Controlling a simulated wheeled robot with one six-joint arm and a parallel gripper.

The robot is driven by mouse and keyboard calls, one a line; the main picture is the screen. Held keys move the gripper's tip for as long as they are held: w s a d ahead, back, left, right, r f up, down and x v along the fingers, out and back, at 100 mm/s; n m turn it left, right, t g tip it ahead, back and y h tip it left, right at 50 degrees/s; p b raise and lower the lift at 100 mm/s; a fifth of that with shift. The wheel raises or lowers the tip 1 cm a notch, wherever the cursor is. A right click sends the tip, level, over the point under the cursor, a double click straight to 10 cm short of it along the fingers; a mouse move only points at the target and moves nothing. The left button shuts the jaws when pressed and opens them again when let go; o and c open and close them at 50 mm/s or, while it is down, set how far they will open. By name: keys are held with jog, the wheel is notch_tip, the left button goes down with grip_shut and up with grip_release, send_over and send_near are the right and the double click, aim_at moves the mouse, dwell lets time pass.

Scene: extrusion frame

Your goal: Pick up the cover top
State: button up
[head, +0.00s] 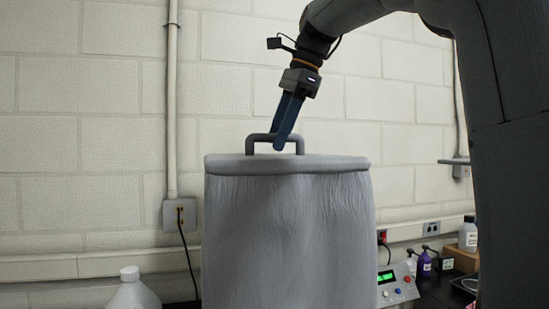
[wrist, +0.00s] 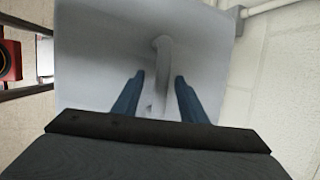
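The cover top (head: 230,163) is a grey lid with a raised bar handle (head: 299,142), lying flat on a tall grey draped body. In the wrist view the lid (wrist: 90,70) fills the middle, with its handle (wrist: 162,62) running away from me between the fingers. My gripper (head: 280,143) points down at the handle, its blue fingertips at the handle's height. In the wrist view my gripper (wrist: 159,78) is open, with one blue finger on each side of the handle and gaps showing between. The lower part of the handle is partly hidden.
A white bottle (head: 132,290) stands at lower left. A control box with a green display (head: 398,285), small purple bottles (head: 425,264) and a white bottle (head: 467,235) on a cardboard box are at right. A block wall with a conduit (head: 172,100) stands behind.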

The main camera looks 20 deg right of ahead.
grip_shut()
jog(key=shift+r, duration=0.15)
notch_tip(320, 180, up, 10)
jog(key=shift+r, duration=0.15)
dwell(0.6)
dwell(1.9)
jog(key=shift+f+b, duration=2.6)
jog(key=shift+f, duration=0.9)
